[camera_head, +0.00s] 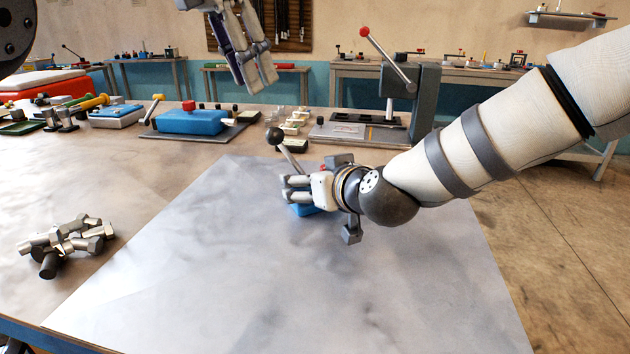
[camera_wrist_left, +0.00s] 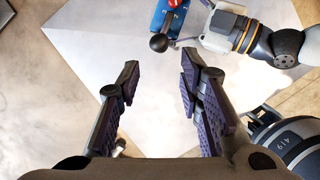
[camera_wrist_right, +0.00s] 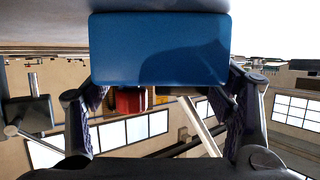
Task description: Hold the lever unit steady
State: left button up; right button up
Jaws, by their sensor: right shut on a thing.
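The lever unit has a blue body (camera_head: 305,210) and a thin lever with a dark ball knob (camera_head: 274,136); it sits on the grey mat. My right gripper (camera_head: 296,190) is shut on the body and hides most of it. In the right wrist view the blue body (camera_wrist_right: 160,50) fills the space between the fingers, with a red part below it in the picture. In the left wrist view the lever unit (camera_wrist_left: 176,14) is at the top, its knob toward me. My left gripper (camera_head: 260,84) is raised above the table, empty, its fingers apart in the left wrist view (camera_wrist_left: 160,78).
A pile of metal bolts (camera_head: 65,242) lies at the left of the table. A blue box with a red button (camera_head: 190,120) and a grey lever press (camera_head: 410,95) stand at the back. The front of the grey mat (camera_head: 290,300) is clear.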

pick_arm(q)
jog(key=shift+c, duration=0.5)
